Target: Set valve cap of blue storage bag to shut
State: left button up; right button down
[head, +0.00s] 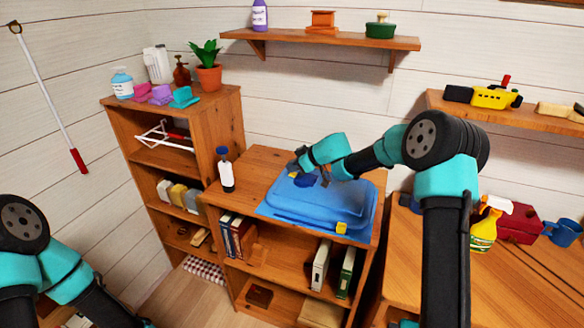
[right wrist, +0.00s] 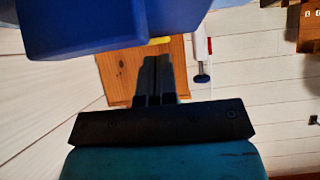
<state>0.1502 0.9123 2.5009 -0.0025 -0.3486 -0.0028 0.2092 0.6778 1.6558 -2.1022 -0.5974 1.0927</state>
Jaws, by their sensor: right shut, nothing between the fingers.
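The blue storage bag (head: 335,207) lies flat on top of the low wooden cabinet. A yellow piece (head: 341,228) sits at its front right edge. The dark blue valve cap (head: 304,180) shows at the bag's back left, partly hidden by my right gripper (head: 298,168). That gripper is shut and empty, close to the cap; I cannot tell whether it touches it. In the right wrist view, its dark fingers (right wrist: 157,75) are together, below a large blue shape (right wrist: 115,25) that may be the cap or bag. My left arm shows at the lower left, but its gripper is out of view.
A white and dark bottle (head: 226,170) stands on the cabinet left of the bag. A taller shelf unit (head: 225,108) with a potted plant (head: 207,68) is at the left. A wall shelf (head: 330,42) hangs above. A yellow spray bottle (head: 484,225) stands at the right.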

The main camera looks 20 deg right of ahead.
jog(key=v, duration=1.7)
